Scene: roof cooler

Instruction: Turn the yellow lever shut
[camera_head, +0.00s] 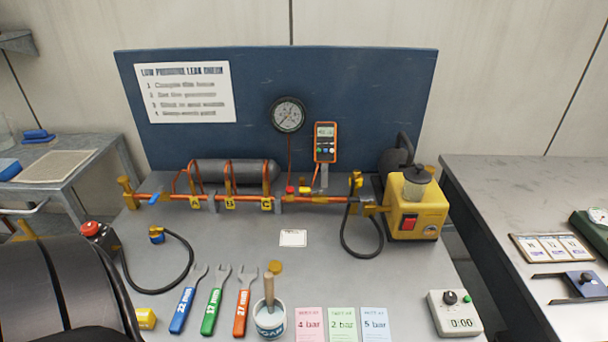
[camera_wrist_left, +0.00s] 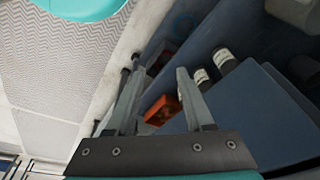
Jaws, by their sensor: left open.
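A copper pipe line (camera_head: 228,201) runs along the back of the grey bench. Near its right end stands a small upright yellow piece (camera_head: 356,182), perhaps the yellow lever; its exact setting is too small to tell. A smaller yellow piece (camera_head: 305,190) sits on the pipe beside a red one. A blue lever (camera_head: 154,198) is at the pipe's left end. My left gripper (camera_wrist_left: 156,76) shows only in the left wrist view, open with nothing between its fingers, away from the pipe. My right gripper is not in view.
A yellow pump (camera_head: 409,210) with a black hose stands right of the pipe. Wrenches (camera_head: 213,302), a brush pot (camera_head: 270,320), coloured cards (camera_head: 343,324) and a timer (camera_head: 455,313) line the front. The wrist view shows bottles (camera_wrist_left: 224,61) and an orange object (camera_wrist_left: 161,110).

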